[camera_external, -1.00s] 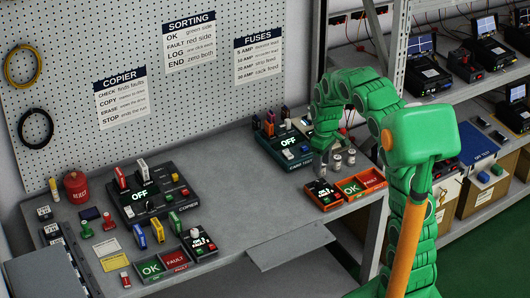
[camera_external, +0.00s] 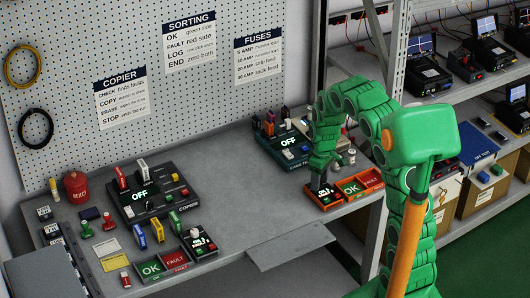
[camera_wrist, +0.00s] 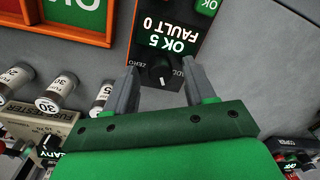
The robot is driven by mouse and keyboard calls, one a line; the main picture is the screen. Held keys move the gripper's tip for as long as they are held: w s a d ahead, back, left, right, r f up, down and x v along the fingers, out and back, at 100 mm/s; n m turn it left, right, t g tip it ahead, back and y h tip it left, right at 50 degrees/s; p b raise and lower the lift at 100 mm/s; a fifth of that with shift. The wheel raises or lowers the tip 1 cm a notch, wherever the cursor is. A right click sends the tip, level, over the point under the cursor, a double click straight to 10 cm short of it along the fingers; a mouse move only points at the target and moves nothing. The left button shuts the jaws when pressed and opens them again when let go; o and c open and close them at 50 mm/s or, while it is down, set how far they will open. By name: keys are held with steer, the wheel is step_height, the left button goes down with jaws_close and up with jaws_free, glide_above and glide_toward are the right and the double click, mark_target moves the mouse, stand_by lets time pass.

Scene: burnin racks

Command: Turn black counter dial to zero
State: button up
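The black counter (camera_wrist: 172,40) fills the top middle of the wrist view; its display reads "OK 5" and "FAULT 0". Its round black dial (camera_wrist: 161,72) has a white pointer mark, with a ZERO label beside it. My gripper (camera_wrist: 160,70) is open, with one finger on each side of the dial; I cannot tell whether either finger touches it. In the external view my gripper (camera_external: 321,180) points down over the counter, beside the orange tray (camera_external: 349,200), and hides much of the counter.
The orange tray with green OK and red FAULT sections adjoins the counter. Several metal fuses (camera_wrist: 62,87) and the fuse tester (camera_wrist: 45,130) stand close by. Another counter (camera_external: 199,241) sits by the grey OK/FAULT tray to the left. Bare bench lies between the stations.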

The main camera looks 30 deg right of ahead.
jaws_close()
steer(key=m, duration=0.5)
steer(key=shift+m, duration=0.3)
steer(key=m, duration=0.6)
steer(key=shift+r+t, duration=0.1)
steer(key=shift+t, duration=0.2)
stand_by(0.3)
jaws_free()
